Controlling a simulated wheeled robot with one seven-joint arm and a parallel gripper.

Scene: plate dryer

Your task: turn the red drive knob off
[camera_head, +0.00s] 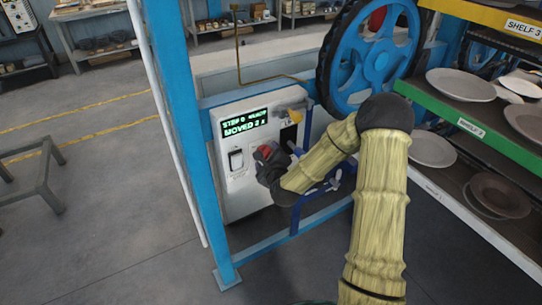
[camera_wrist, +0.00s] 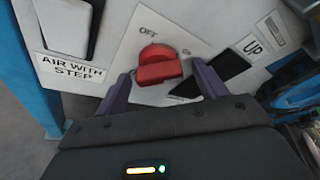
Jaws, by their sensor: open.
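The red drive knob (camera_wrist: 158,66) is on a white control panel (camera_wrist: 118,58), with an "OFF" label above it and an "ON" label to its upper right. In the wrist view my gripper (camera_wrist: 157,82) is open, its two purple fingers on either side of the knob's lower part. I cannot tell whether either finger touches it. In the head view the knob (camera_head: 267,150) shows small and red at my gripper (camera_head: 264,160), which is at the panel's front. The knob's exact setting is hard to tell.
A display (camera_head: 245,122) reads "MOVED" on its lower line. A white rocker switch (camera_head: 236,159) is left of the knob. A blue post (camera_head: 188,140) stands left, a blue wheel (camera_head: 338,75) behind. Shelves with plates (camera_head: 460,84) stand right.

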